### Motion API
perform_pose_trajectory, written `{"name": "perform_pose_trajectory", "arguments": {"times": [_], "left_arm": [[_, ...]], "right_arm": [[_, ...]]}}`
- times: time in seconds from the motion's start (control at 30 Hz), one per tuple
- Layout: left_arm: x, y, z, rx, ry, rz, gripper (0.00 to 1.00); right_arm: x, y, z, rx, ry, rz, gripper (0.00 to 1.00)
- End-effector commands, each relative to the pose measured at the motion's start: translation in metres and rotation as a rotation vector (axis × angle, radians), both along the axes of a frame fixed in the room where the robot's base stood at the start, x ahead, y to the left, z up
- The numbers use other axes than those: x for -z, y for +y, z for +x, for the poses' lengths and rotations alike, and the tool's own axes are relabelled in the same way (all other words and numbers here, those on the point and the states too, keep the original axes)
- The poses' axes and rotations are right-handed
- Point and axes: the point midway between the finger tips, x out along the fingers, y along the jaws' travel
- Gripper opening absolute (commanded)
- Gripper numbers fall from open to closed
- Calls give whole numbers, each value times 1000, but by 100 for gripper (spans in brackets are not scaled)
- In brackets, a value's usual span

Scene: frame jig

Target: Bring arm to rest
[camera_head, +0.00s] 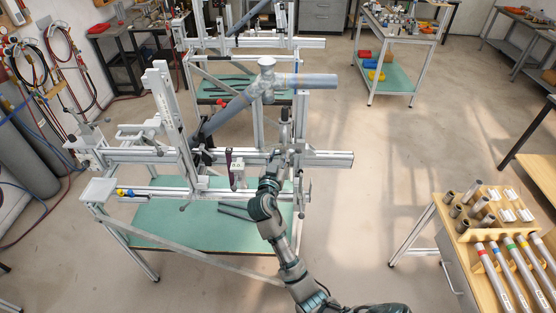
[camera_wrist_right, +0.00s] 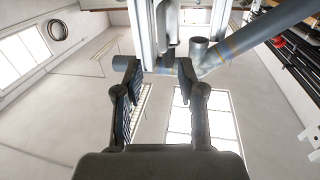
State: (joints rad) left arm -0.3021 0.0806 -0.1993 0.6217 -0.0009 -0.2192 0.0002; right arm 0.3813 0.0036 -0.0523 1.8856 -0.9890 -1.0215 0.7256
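My right arm comes in from the bottom of the head view and reaches up to the frame jig (camera_head: 325,158). Its gripper (camera_head: 281,150) is at the jig's crossbar, below the grey tube assembly (camera_head: 267,82); its fingers are small and partly hidden there. In the right wrist view the two fingers of my right gripper (camera_wrist_right: 155,85) stand apart with nothing held between them. Grey tubes (camera_wrist_right: 255,38) and a metal upright of the jig lie beyond the fingertips. My left gripper is not in view.
A wooden-topped bench (camera_head: 478,262) at the right holds short sockets and several colour-banded tubes. A white cart (camera_head: 398,75) stands at the back right. Gas cylinders (camera_head: 28,150) and hoses are at the left wall. The floor (camera_head: 370,190) between jig and bench is clear.

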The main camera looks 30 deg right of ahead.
Motion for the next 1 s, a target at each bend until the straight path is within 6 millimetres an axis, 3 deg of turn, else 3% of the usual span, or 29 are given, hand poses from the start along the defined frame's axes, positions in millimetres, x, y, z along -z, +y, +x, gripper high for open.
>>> {"name": "perform_pose_trajectory", "arguments": {"times": [0.2, 0.77, 0.87, 0.97, 1.0], "left_arm": [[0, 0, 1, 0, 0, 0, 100], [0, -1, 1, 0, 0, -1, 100], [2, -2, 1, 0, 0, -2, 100], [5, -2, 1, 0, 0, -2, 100], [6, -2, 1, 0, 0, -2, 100]], "right_arm": [[0, 12, -14, 1, 1, 1, 39], [5, 14, -13, -5, 12, -3, 39], [34, 21, -4, -41, 74, -13, 39], [94, 34, 8, -117, 195, -30, 39], [125, 41, 11, -155, 254, -35, 39]]}}
